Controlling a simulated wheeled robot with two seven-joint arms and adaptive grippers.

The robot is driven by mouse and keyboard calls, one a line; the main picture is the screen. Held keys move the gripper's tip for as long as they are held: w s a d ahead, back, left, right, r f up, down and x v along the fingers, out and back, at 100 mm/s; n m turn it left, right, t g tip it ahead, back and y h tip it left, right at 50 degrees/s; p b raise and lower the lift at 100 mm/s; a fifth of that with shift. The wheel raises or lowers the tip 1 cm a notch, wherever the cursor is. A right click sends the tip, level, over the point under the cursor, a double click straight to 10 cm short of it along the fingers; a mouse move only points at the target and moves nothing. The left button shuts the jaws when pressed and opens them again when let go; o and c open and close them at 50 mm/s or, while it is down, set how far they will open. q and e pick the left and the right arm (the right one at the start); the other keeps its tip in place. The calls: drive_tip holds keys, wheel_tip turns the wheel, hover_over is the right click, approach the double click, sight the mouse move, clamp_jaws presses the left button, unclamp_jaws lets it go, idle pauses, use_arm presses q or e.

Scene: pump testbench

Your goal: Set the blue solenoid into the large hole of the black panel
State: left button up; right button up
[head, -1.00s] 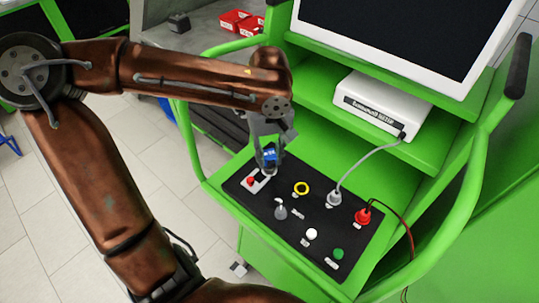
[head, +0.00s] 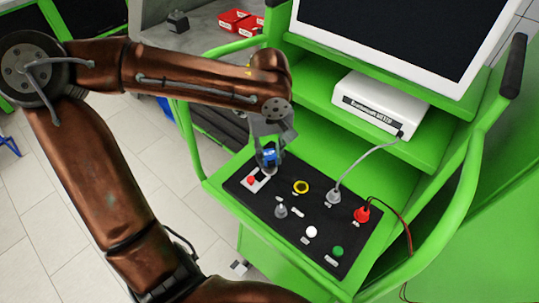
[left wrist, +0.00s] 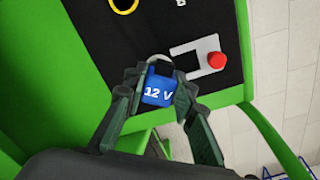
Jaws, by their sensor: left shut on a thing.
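The blue solenoid (head: 269,157), marked "12 V" in the left wrist view (left wrist: 158,91), is held between the fingers of my left gripper (head: 268,148). My left gripper also shows in the left wrist view (left wrist: 160,95), shut on the solenoid's sides. The solenoid is over the back left corner of the black panel (head: 262,197), by the light plate with the red button (head: 251,180). In the left wrist view part of a grey ring shows just beyond the solenoid. The solenoid hides what is under it, so I cannot tell whether it touches the panel. My right gripper is not in view.
The panel carries a yellow ring (head: 301,187), a grey switch (head: 281,211), a white button (head: 311,232), a green button (head: 338,251) and a red plug (head: 362,214). A grey cable runs to a white box (head: 381,107). Green cart rails (head: 190,140) flank the panel.

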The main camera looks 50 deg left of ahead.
use_arm(q)
drive_tip(key=shift+f, duration=1.1)
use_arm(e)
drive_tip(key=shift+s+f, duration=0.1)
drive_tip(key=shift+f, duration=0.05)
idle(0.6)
use_arm(q)
drive_tip(key=o, duration=1)
drive_tip(key=shift+o, duration=0.8)
drive_tip(key=shift+o, duration=1.3)
drive_tip(key=shift+r, duration=0.1)
drive_tip(key=shift+r+p, duration=2.6)
drive_tip(key=shift+r, duration=1.35)
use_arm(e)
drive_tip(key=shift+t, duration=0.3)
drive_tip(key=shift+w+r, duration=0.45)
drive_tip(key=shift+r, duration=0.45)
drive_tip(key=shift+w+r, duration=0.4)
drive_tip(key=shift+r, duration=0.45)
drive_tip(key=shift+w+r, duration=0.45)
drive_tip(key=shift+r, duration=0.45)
